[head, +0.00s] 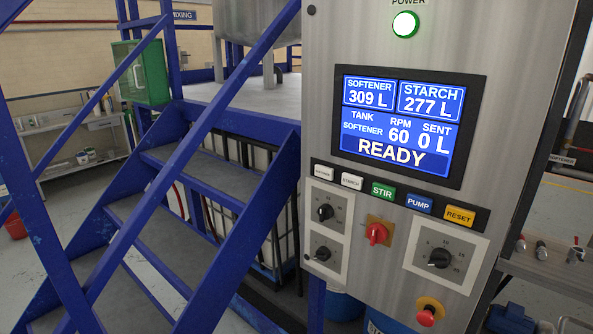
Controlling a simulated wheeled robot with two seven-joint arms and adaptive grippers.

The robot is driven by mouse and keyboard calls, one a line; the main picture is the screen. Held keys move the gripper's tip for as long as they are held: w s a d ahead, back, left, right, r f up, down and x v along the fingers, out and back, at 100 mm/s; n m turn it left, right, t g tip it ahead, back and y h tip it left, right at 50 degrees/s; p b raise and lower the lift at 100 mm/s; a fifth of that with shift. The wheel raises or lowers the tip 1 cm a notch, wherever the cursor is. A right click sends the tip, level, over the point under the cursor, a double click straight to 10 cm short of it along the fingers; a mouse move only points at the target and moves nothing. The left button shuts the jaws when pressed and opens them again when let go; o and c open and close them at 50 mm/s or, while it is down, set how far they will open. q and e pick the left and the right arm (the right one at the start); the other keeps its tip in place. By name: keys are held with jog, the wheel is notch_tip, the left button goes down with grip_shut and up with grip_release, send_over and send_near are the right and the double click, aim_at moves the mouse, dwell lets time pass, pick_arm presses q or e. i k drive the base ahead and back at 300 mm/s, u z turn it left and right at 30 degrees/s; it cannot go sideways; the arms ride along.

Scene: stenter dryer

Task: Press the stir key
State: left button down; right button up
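The green STIR key (383,191) sits in the middle of a row of keys on the grey control panel (520,110). To its left are a white STARCH key (352,182) and another white key (323,174) with lettering too small to read surely. To its right are a blue PUMP key (419,204) and an orange RESET key (460,216). The screen (408,128) above reads softener 309 L, starch 277 L, tank softener, RPM 60, sent 0 L, READY. Neither of my grippers shows in the head view.
Below the keys are a red rotary switch (376,234), black dials (439,258) and a red emergency button (426,317). Blue stairs (175,210) with rails stand left of the panel. Pipe fittings (541,250) are at the right. The space before the keys is clear.

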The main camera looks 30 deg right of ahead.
aim_at(380, 190)
jog(key=z, duration=1.4)
